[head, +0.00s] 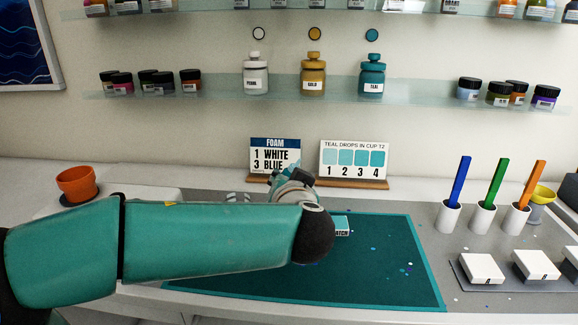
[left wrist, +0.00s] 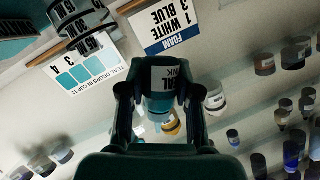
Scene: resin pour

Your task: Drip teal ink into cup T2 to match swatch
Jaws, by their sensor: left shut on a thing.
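My left gripper (left wrist: 160,88) is shut on a small teal ink bottle (left wrist: 162,104) with a white label whose letters are partly cut off. In the head view my left gripper (head: 288,182) is mostly hidden behind my teal arm, and the bottle cannot be made out there. Part of a teal swatch card (head: 342,224) shows beside my wrist on the dark teal mat (head: 385,262). Cup T2 cannot be identified; clear containers marked 15 ML (left wrist: 88,45) are cut off at the wrist view's upper left. The TEAL DROPS IN CUP T2 chart (head: 354,159) shows four shades.
A FOAM card (head: 275,155) stands left of the chart. Pearl, gold and teal bottles (head: 372,76) stand on the shelf above. White holders with coloured sticks (head: 494,183) and white boxes (head: 482,268) are at the right. The mat's right part is mostly clear, with small specks.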

